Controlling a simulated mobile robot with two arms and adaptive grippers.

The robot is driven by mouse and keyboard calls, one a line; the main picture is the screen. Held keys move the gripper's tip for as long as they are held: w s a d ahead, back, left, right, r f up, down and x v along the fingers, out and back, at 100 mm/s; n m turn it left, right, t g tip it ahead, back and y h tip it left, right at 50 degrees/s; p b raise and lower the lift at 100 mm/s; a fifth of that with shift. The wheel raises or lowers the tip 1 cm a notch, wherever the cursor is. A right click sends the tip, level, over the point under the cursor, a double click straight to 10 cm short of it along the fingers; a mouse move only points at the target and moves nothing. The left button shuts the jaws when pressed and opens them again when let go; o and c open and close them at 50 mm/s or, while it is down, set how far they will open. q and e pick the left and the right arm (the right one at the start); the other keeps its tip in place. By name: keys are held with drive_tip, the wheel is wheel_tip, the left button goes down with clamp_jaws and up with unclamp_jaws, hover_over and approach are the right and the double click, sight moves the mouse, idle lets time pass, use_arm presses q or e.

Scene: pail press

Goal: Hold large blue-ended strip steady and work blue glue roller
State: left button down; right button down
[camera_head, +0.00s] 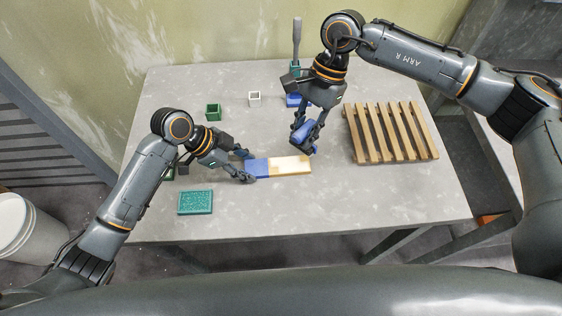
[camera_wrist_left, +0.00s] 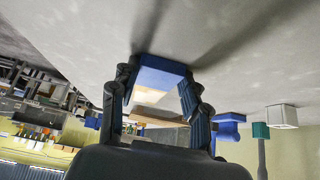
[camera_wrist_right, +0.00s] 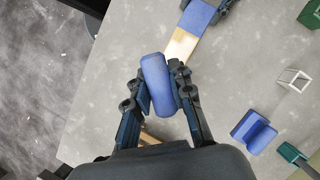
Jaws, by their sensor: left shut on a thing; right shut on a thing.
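The large strip lies flat on the table, with a blue end (camera_head: 258,168) at left and a pale wooden part (camera_head: 292,165) to the right. A yellowish patch shows on the wood beside the blue. My left gripper (camera_head: 245,166) is shut on the blue end, which also shows between its fingers in the left wrist view (camera_wrist_left: 160,80). My right gripper (camera_head: 305,138) is shut on the blue glue roller (camera_wrist_right: 158,85), just above the strip's right part. Whether the roller touches the strip is unclear.
A slatted wooden rack (camera_head: 390,132) stands at right. A blue cradle (camera_wrist_right: 254,132), a white square holder (camera_head: 254,98) and a green one (camera_head: 213,112) are behind. A green textured block (camera_head: 195,202) lies front left. A white pail (camera_head: 14,222) stands off the table.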

use_arm(q)
drive_tip(key=shift+s+f, duration=0.1)
drive_tip(key=shift+f, duration=0.05)
drive_tip(key=c, duration=0.6)
unclamp_jaws()
drive_tip(key=v, duration=1.2)
drive_tip(key=shift+a, duration=0.1)
